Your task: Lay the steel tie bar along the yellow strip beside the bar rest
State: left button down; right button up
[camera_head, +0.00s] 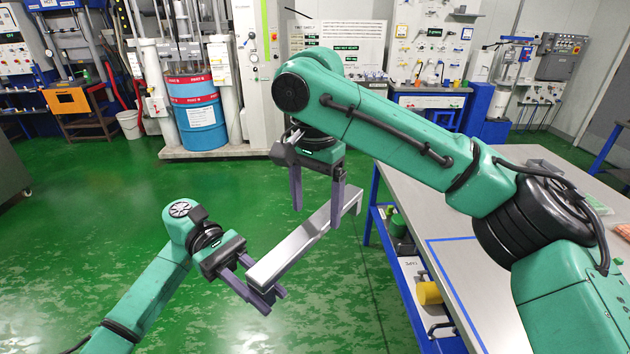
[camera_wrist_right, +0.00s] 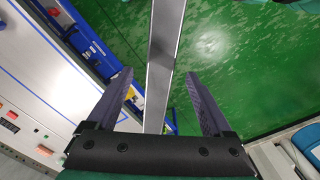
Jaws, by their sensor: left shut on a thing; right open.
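The steel tie bar (camera_head: 305,237) is a long, pale grey bar held in the air over the green floor, left of the table. It slants up to the right. My left gripper (camera_head: 259,298) is shut on its near left end. My right gripper (camera_head: 318,215) is open above its far right part, fingers pointing down. In the right wrist view the bar (camera_wrist_right: 163,60) runs between the two spread fingers of my right gripper (camera_wrist_right: 160,75), with gaps on both sides. I cannot make out the yellow strip or the bar rest.
A grey-topped table (camera_head: 480,275) with blue tape lines stands at the right, partly hidden by my right arm. Its lower shelf holds a yellow cylinder (camera_head: 429,293) and a green item (camera_head: 397,225). A blue drum (camera_head: 200,125) stands at the back. Open floor lies left.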

aim_at(316, 223)
pick_arm(q)
jog(key=shift+r, duration=0.1)
pick_arm(e)
notch_tip(316, 223, down, 6)
jog(key=shift+f, duration=0.15)
pick_arm(q)
jog(key=shift+s, duration=0.1)
pick_arm(e)
grip_shut()
pick_arm(q)
jog(key=c, duration=0.6)
grip_release()
